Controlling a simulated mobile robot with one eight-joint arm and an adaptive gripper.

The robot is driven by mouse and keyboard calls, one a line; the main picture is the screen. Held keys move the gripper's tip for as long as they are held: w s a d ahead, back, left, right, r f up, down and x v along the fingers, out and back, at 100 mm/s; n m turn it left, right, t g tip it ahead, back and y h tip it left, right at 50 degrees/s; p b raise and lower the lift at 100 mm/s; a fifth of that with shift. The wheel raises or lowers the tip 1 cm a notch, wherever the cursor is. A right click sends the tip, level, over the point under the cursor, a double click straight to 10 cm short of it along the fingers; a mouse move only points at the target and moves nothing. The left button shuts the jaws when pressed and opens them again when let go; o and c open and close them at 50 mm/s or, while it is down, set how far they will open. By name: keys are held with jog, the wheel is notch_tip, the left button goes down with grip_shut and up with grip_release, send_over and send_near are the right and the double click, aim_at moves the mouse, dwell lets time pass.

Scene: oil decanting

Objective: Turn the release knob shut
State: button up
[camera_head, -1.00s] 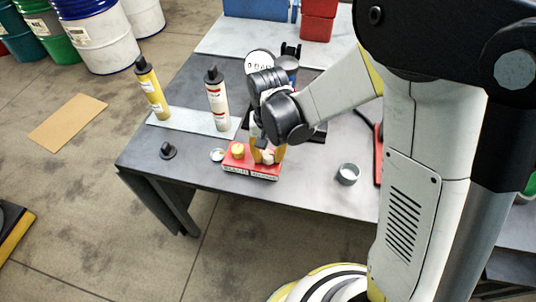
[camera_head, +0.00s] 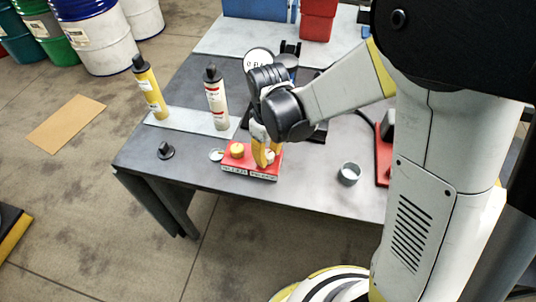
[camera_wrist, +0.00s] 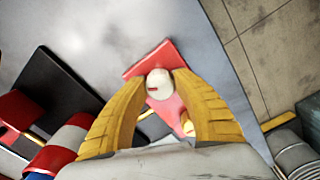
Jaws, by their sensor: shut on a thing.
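The release knob (camera_wrist: 160,84) is a white round knob with a small red mark, on a red block (camera_wrist: 150,62). In the head view the knob (camera_head: 270,158) shows partly behind my fingers, at the right part of the red block (camera_head: 250,174). My gripper (camera_wrist: 160,88) comes down from above, with its yellow fingers on either side of the knob, shut on it. In the head view my gripper (camera_head: 266,158) stands over the block's right half. A yellow button (camera_head: 237,150) sits on the block's left half.
A grey cup (camera_head: 349,173) stands to the right on the table (camera_head: 200,165). A black fitting (camera_head: 165,151) and a small round dish (camera_head: 216,155) are to the left. A yellow bottle (camera_head: 150,88) and a white bottle (camera_head: 216,98) stand behind on a pale strip.

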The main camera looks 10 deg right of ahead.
aim_at(268, 153)
jog(key=n, duration=0.3)
jog(key=shift+n, duration=0.4)
jog(key=shift+n+b, duration=0.3)
jog(key=shift+n, duration=1.6)
jog(key=o, duration=1.2)
jog(key=shift+r, duration=0.1)
notch_tip(268, 153, up, 12)
